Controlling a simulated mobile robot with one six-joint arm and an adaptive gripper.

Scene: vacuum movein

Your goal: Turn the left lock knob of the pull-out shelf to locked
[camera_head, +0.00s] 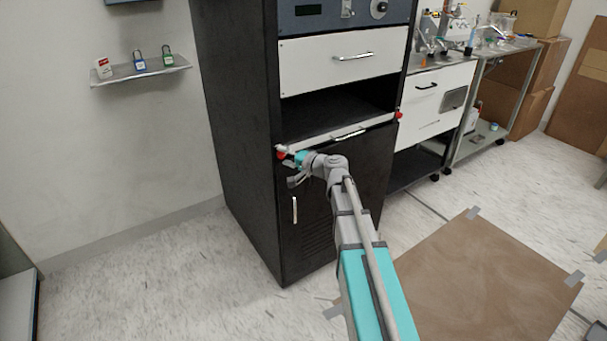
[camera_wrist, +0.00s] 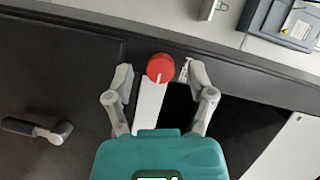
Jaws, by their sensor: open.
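The pull-out shelf (camera_head: 315,142) is a thin white front with a bar handle, set in a black cabinet. The left lock knob (camera_head: 281,153) is red and sits at the shelf's left end. In the wrist view the red knob (camera_wrist: 160,65) shows a small pale mark on its lower part, and the white shelf front (camera_wrist: 150,105) runs below it. My gripper (camera_head: 288,157) is at this knob. In the wrist view my gripper (camera_wrist: 160,80) is open, with one finger on each side of the knob and gaps between. A second red knob (camera_head: 398,115) is at the shelf's right end.
A white drawer (camera_head: 340,60) is above the shelf, with a dark open bay between them. A cabinet door handle (camera_head: 295,210) stands below the left knob. A wall ledge (camera_head: 140,74) with padlocks is at the left. Brown sheeting (camera_head: 490,285) is taped to the floor.

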